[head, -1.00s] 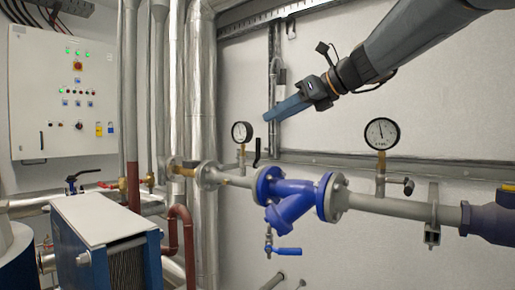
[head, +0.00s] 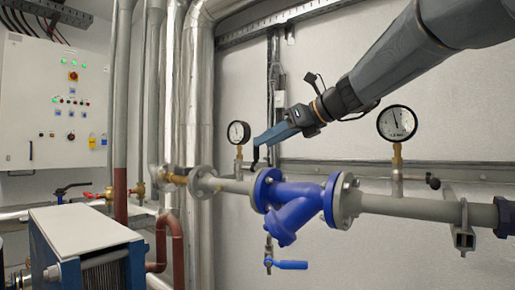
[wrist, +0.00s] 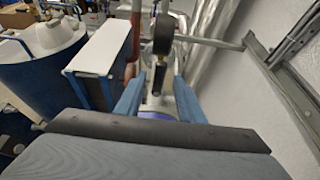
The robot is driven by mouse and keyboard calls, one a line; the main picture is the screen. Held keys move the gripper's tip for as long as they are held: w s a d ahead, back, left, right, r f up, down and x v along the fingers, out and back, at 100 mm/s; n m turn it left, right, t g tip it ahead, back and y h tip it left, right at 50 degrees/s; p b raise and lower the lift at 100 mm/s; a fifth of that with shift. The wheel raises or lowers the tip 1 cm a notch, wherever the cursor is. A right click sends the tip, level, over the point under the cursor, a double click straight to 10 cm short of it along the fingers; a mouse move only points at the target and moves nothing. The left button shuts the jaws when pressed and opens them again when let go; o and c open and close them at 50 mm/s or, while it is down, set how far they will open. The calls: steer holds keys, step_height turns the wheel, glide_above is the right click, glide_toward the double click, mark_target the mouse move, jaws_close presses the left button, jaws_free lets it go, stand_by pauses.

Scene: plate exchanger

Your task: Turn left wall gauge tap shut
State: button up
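The left wall gauge (head: 239,133) has a white dial and stands on a brass stem above the grey pipe. Its tap has a black lever (head: 254,158), upright just right of the stem. My gripper (head: 257,143) comes down from the upper right, its blue fingertips at the top of the lever. In the wrist view my gripper (wrist: 158,88) is open, its two blue fingers apart. The dark back of the gauge (wrist: 163,38) and the black lever (wrist: 158,78) show between the fingers. I cannot tell whether either finger touches the lever.
A second gauge (head: 397,123) stands on the pipe at right. A blue strainer (head: 290,205) sits below my gripper, with a blue-handled valve (head: 290,265) under it. Silver vertical pipes (head: 198,90) rise at left. A blue plate unit with a white top (head: 80,230) stands lower left.

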mark_target(256, 156)
steer(key=shift+p+x, duration=0.5)
steer(key=shift+x, duration=2.1)
jaws_close()
